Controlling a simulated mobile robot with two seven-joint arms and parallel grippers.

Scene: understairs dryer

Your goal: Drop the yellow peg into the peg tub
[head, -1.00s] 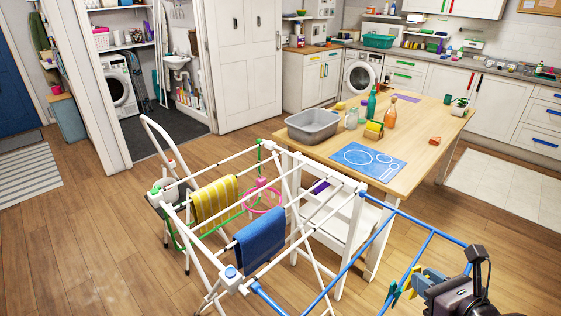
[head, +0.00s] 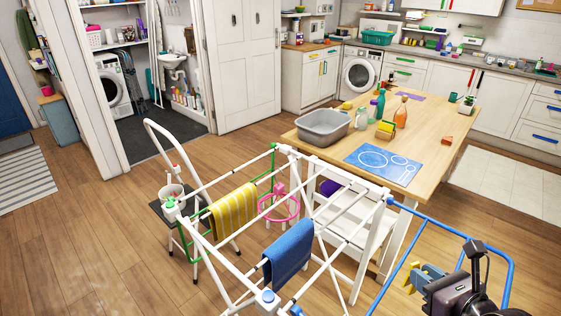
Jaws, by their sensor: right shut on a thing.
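The yellow peg (head: 408,277) is at the tips of my right gripper (head: 418,278), which is shut on it at the lower right, beside the blue rail of the drying rack. The fingers partly hide the peg. A small white tub (head: 172,194), which looks like the peg tub, stands on the dark top of a step stool at the left, with small red and green bits showing at it. My right gripper is far to the right of this tub, with the rack between them. My left gripper is not in view.
The white drying rack (head: 327,163) fills the middle, holding a yellow striped towel (head: 234,212) and a blue towel (head: 288,252). A wooden table (head: 440,128) with a grey basin (head: 324,126) and bottles stands behind. Open floor lies at the left.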

